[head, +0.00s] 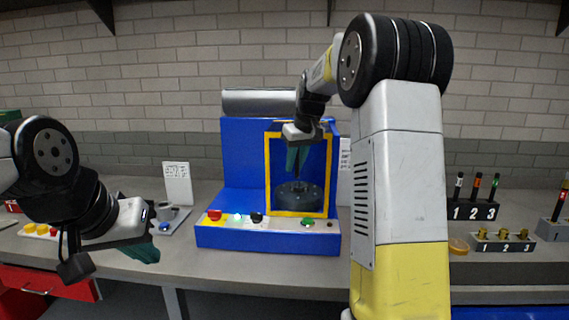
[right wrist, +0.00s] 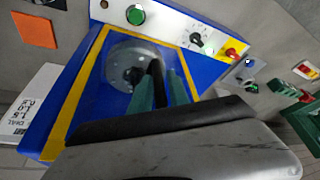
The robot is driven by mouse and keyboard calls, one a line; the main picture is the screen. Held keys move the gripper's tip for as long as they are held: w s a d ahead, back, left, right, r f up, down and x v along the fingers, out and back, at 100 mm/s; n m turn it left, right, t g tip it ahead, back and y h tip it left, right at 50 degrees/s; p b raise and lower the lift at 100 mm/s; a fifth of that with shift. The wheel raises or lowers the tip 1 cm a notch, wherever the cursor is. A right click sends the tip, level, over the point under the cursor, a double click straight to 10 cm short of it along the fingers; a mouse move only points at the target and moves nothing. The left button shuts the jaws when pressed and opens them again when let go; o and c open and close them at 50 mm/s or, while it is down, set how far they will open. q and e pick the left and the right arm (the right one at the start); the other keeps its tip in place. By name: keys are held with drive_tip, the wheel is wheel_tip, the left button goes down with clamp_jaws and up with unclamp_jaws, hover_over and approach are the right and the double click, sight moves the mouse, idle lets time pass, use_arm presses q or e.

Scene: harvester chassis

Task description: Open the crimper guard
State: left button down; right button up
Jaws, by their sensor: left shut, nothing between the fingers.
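The crimper is a blue machine (head: 240,150) on the bench. Its guard is a clear panel in a yellow frame (head: 267,175), upright across the front; it also shows in the right wrist view (right wrist: 75,100). A dark round part (head: 299,196) shows behind the panel. My right gripper (head: 297,158) points down at the upper part of the guard. In the right wrist view its green fingers (right wrist: 162,90) lie on either side of a dark bar (right wrist: 157,80); whether they grip it is unclear. My left gripper (head: 146,252) is shut and empty at the bench's front edge.
The crimper's front panel (head: 265,235) carries red, black and green controls. A small device with a white sign (head: 177,185) stands to its left. Numbered holders (head: 472,211) stand at the right. My right arm hides part of the bench.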

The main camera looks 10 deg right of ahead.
clamp_jaws()
idle(1.4)
